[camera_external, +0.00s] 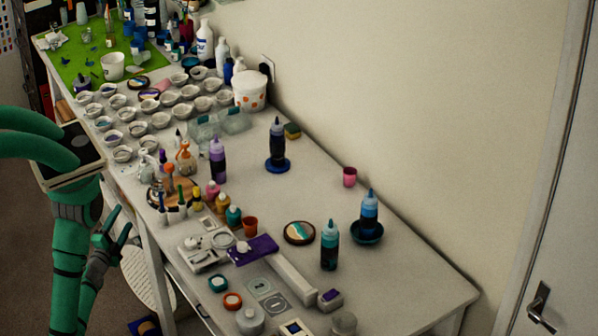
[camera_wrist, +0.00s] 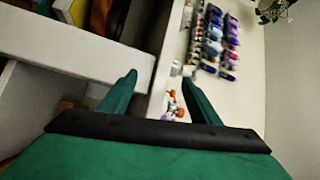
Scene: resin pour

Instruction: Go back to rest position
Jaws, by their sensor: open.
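My gripper (camera_external: 110,228) is green and hangs at the left of the external view, beside the table's long left edge and apart from it. In the wrist view my gripper (camera_wrist: 158,88) shows two green fingers spread apart with nothing between them. The white table (camera_external: 405,270) stands to the right of my arm and carries many bottles and cups. No object is held.
Near the table's left edge stand several small bottles (camera_external: 198,199) and a white tray (camera_external: 203,252). A dark bottle (camera_external: 277,140) stands on a blue dish. A white wall and a door (camera_external: 560,220) bound the right side. Carpet (camera_external: 30,260) is free at left.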

